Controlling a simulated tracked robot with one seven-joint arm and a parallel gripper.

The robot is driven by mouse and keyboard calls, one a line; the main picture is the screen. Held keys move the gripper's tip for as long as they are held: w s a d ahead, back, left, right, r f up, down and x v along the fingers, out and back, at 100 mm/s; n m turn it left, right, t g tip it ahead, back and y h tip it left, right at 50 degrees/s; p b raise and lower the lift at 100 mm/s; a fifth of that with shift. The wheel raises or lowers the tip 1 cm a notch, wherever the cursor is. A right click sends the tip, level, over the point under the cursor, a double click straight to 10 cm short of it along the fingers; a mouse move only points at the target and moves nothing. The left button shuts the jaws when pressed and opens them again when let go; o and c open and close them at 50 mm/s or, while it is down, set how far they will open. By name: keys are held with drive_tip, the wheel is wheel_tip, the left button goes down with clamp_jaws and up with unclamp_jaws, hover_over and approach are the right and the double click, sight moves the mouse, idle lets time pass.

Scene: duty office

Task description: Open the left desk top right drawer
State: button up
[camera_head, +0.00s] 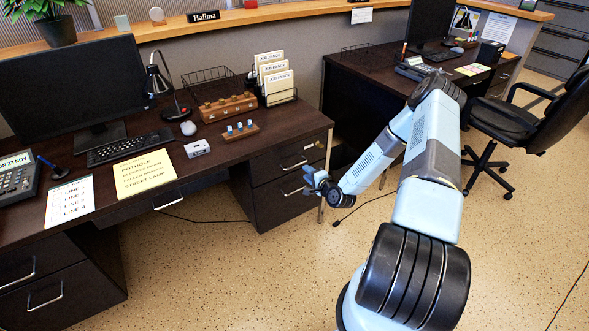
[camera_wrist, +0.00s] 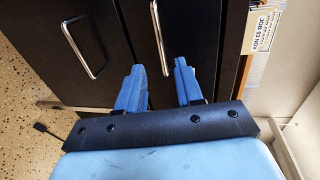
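The left desk (camera_head: 225,148) has a dark drawer unit under its right end. Its top right drawer (camera_head: 268,163) looks shut, with a silver bar handle (camera_head: 294,163). A lower drawer (camera_head: 275,203) with its own handle (camera_head: 292,193) sits beneath. My gripper (camera_head: 310,180) is in front of this unit, near its right side. In the wrist view, my gripper (camera_wrist: 160,88) is open with two blue fingers apart and nothing between the tips. The top drawer's handle (camera_wrist: 159,38) lies ahead, its near end in line with the gap. The lower handle (camera_wrist: 80,48) is to the left.
The desktop holds a file rack (camera_head: 280,95), wooden stamp holders (camera_head: 228,107), a keyboard (camera_head: 130,146) and a monitor (camera_head: 75,85). An office chair (camera_head: 515,120) stands at the right by a second desk (camera_head: 372,78). The floor before the drawers is clear apart from thin cables.

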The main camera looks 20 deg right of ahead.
approach(292, 163)
drive_tip(key=x, duration=0.4)
drive_tip(key=shift+w, duration=0.25)
drive_tip(key=shift+r, duration=0.1)
drive_tip(key=shift+c, duration=0.3)
drive_tip(key=c, duration=0.6)
clamp_jaws()
drive_tip(key=shift+s, duration=0.2)
